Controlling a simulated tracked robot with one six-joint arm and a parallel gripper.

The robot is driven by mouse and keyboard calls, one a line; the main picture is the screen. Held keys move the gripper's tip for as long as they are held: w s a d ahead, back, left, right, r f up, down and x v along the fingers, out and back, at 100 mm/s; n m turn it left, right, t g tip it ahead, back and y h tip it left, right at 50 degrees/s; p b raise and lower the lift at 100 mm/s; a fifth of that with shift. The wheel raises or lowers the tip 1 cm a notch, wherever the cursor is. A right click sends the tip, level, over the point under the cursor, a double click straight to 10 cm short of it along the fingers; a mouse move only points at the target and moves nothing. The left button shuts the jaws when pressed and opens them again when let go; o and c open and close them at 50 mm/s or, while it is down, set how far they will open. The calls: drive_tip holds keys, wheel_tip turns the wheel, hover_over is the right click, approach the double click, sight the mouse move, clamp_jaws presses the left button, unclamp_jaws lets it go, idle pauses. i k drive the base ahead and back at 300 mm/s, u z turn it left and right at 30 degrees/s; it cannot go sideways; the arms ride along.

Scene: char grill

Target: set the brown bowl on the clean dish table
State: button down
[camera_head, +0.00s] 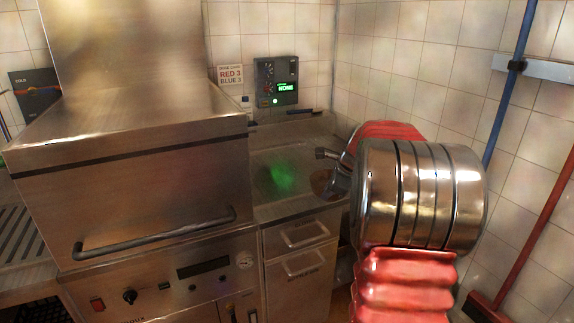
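A small brown rounded thing (320,183), likely the brown bowl, shows at the right side of the steel table (270,205) beside the dishwasher. My gripper (328,168) is right at it and hides part of it. I cannot tell whether the fingers hold it, or whether it rests on the table or hangs just above. The rest of my gripper is hidden behind my own red and steel arm, which fills the right of the view. The steel table is otherwise bare, with a green glow on its top; it looks like the clean dish table.
A large steel hood dishwasher (130,180) with a front bar handle (155,240) stands left of the table. A control box (276,82) with a green display and a sign (230,76) are on the back wall. A tiled wall closes the right side. A blue pole (508,85) and red pole (537,228) stand there.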

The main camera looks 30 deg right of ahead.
sight(281, 178)
drive_tip(key=i, duration=1.1)
drive_tip(key=z, duration=0.1)
